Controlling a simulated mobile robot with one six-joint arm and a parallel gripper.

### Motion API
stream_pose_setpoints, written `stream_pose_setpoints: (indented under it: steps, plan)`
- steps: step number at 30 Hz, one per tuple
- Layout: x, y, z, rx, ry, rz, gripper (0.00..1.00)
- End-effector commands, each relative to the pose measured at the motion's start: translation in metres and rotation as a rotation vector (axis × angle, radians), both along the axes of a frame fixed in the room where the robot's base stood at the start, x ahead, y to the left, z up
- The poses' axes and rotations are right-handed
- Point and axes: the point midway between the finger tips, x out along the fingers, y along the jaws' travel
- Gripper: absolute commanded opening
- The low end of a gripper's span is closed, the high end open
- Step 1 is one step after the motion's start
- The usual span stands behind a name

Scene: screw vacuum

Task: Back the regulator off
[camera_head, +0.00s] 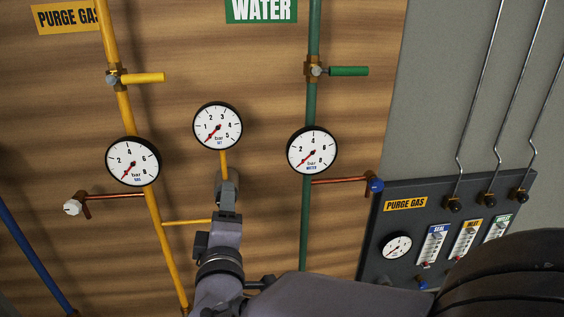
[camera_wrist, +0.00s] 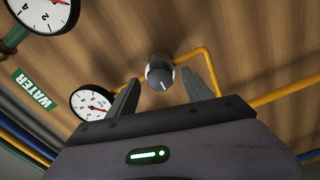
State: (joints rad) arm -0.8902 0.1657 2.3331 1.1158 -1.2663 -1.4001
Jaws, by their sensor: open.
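The regulator shows in the wrist view as a dark rounded body with a grey knob (camera_wrist: 160,77) bearing a white mark. It sits on yellow piping between my gripper's (camera_wrist: 158,80) two open fingers. I cannot tell whether the fingers touch it. In the head view my gripper (camera_head: 226,200) covers most of the regulator (camera_head: 228,180), below the small set gauge (camera_head: 217,126). That gauge's red needle points to the lower left, near the low end of its scale. The set gauge also shows in the wrist view (camera_wrist: 91,102), left of the fingers.
The gas gauge (camera_head: 133,161) and water gauge (camera_head: 312,150) stand on either side. A yellow valve lever (camera_head: 142,78) and a green one (camera_head: 347,71) are above. A white knob (camera_head: 72,208) and a blue knob (camera_head: 376,185) stick out sideways. A dark panel (camera_head: 408,225) stands right.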

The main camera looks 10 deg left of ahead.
Motion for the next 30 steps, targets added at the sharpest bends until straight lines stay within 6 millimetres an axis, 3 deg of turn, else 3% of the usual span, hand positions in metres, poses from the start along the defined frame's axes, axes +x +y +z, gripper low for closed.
stream_pose_setpoints:
  steps: [9, 15, 21, 28, 30]
  plan:
    - [-0.096, -0.021, -0.002, 0.003, -0.002, 0.01, 0.59]
    - [-0.142, -0.033, -0.006, 0.006, -0.002, 0.006, 0.59]
    - [-0.157, -0.038, -0.002, 0.0, 0.001, 0.001, 0.59]
    - [-0.157, -0.038, -0.001, 0.001, 0.001, 0.0, 0.59]
    - [-0.151, -0.039, -0.012, 0.054, 0.025, 0.008, 0.59]
